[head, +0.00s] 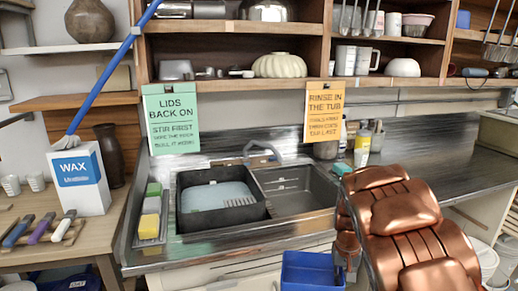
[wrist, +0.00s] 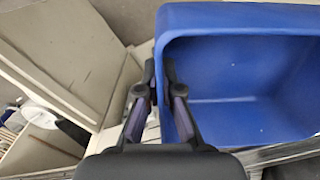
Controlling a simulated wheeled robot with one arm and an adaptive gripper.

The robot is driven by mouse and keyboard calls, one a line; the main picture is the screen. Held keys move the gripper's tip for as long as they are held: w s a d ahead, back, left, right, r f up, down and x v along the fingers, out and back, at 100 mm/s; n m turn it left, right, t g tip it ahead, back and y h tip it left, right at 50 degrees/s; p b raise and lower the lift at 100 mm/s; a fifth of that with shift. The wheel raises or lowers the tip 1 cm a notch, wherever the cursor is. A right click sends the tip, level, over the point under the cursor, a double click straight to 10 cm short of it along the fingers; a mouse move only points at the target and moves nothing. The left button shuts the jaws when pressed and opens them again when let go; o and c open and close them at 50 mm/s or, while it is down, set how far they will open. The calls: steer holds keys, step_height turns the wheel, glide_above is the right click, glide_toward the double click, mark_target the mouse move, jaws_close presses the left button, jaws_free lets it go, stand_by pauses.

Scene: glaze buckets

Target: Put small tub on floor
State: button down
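The small tub is a blue open box. In the head view the tub (head: 306,272) is in front of the sink counter, below its front edge, and the picture's bottom edge cuts it off. In the wrist view the tub (wrist: 240,75) fills the right side, with its empty inside facing the camera. My gripper (wrist: 160,78) has one finger outside and one inside the tub's near left wall, and the fingertips pinch that wall. In the head view my copper arm hides most of the gripper.
A steel counter with a sink (head: 295,190) stands behind the tub; a black basin (head: 220,200) sits in its left bowl. A wooden table (head: 20,205) with a wax box (head: 80,180) is at left. White buckets (head: 487,258) stand at lower right. In the wrist view, pale panels (wrist: 60,50) lie left.

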mark_target(322, 283)
steer(key=shift+n, duration=0.9)
steer(key=shift+w+a+f, duration=0.1)
steer(key=shift+a+f, duration=0.1)
steer(key=shift+a, duration=0.65)
steer(key=shift+w+a+f, duration=0.1)
steer(key=shift+a+f, duration=0.15)
steer(key=shift+a, duration=0.65)
steer(key=shift+a+f, duration=0.2)
steer(key=shift+a, duration=0.65)
